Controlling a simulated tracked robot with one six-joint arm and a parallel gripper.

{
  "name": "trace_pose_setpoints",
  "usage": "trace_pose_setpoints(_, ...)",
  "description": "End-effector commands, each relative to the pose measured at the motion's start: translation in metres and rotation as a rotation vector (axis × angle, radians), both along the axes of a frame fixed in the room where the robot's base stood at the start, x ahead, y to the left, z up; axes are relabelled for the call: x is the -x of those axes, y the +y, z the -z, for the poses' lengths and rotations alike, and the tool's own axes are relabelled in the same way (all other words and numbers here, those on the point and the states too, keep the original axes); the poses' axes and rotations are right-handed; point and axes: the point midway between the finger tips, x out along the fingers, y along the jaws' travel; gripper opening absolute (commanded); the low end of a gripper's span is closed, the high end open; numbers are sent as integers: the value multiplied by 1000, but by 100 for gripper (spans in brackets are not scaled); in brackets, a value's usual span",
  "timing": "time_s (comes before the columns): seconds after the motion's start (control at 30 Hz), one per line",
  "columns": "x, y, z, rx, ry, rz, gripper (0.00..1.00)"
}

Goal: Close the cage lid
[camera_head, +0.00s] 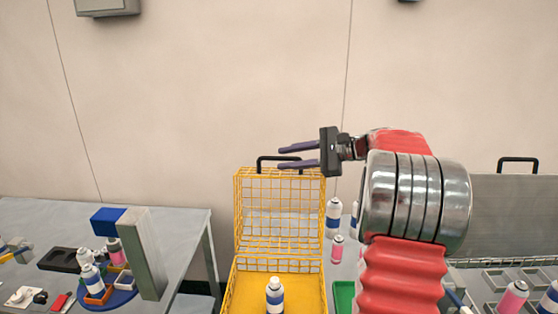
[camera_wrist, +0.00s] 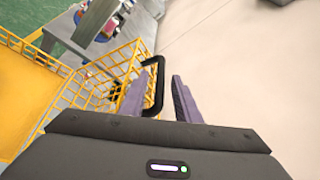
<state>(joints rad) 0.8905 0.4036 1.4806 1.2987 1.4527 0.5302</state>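The yellow wire cage (camera_head: 238,290) stands in the middle of the head view. Its lid (camera_head: 240,212) is open and stands upright at the back, with a black handle (camera_head: 262,164) on its top edge. The lid also shows in the wrist view (camera_wrist: 110,75), with the handle (camera_wrist: 157,95) close to my fingers. My gripper (camera_head: 280,159) is open, with two purple fingers pointing left at handle height. In the wrist view the handle appears between the fingers of my gripper (camera_wrist: 157,79). I cannot tell whether they touch it.
A white can with a blue band (camera_head: 275,296) stands in the cage. More cans (camera_head: 333,218) stand to its right. A left table (camera_head: 170,225) holds a blue round stand (camera_head: 118,298) with cans. A metal lid with a handle (camera_head: 505,215) is at the right.

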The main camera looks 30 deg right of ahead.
Motion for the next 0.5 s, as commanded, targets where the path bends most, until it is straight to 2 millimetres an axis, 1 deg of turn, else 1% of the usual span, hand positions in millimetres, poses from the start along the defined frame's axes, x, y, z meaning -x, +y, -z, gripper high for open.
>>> trace_pose_setpoints(0.1, -12, 10, 5, 0, 0, -1, 29)
trace_pose_setpoints(0.2, -18, 14, 7, 0, 1, -1, 29)
trace_pose_setpoints(0.5, -22, 17, 9, 0, 0, 0, 29)
